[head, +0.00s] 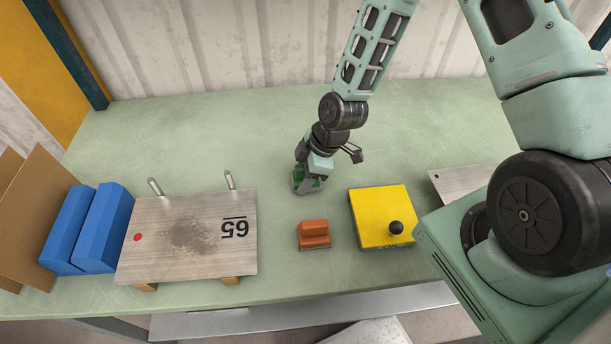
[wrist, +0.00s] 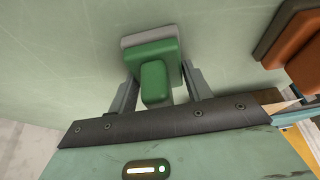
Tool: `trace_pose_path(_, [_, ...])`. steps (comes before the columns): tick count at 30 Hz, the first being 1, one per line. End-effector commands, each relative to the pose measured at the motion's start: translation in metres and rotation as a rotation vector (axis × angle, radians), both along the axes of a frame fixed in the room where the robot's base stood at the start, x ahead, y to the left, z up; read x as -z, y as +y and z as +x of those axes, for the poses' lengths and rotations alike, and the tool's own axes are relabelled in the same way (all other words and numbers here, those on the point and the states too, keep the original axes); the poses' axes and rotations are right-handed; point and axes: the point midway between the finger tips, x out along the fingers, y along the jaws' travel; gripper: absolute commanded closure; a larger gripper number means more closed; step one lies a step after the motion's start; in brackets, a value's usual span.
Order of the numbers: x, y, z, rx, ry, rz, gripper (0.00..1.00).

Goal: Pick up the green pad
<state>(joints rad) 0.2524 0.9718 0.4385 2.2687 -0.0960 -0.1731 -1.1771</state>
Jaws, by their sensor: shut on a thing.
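The green pad (wrist: 153,82) sits between the two fingers of my gripper (wrist: 160,88) in the wrist view. It has a raised green grip and a grey layer along its far edge. My gripper is shut on the raised grip. In the head view my gripper (head: 308,184) points down at the middle of the table, and the green pad (head: 298,177) shows only partly behind the fingers. I cannot tell whether the pad touches the table.
An orange-brown block (head: 314,234) lies just in front of the gripper, with a yellow box with a black knob (head: 372,217) to its right. A metal plate marked 65 (head: 180,258) and blue blocks (head: 105,228) are at left. The table's back left (head: 190,125) is clear.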

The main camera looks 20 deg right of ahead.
Motion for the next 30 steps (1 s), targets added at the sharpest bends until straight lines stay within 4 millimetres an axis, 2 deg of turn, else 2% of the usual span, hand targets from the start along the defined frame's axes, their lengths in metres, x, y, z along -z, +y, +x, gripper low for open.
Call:
trace_pose_path(5, [-0.002,0.000,0.001,-0.001,-0.002,0.001,0.74])
trace_pose_path(11, [-0.017,0.000,0.001,0.000,-0.003,0.000,0.74])
trace_pose_path(24, [-0.086,-0.001,0.001,0.001,-0.004,0.000,0.74])
trace_pose_path(30, [-0.099,0.000,0.000,0.000,0.000,-0.001,0.74])
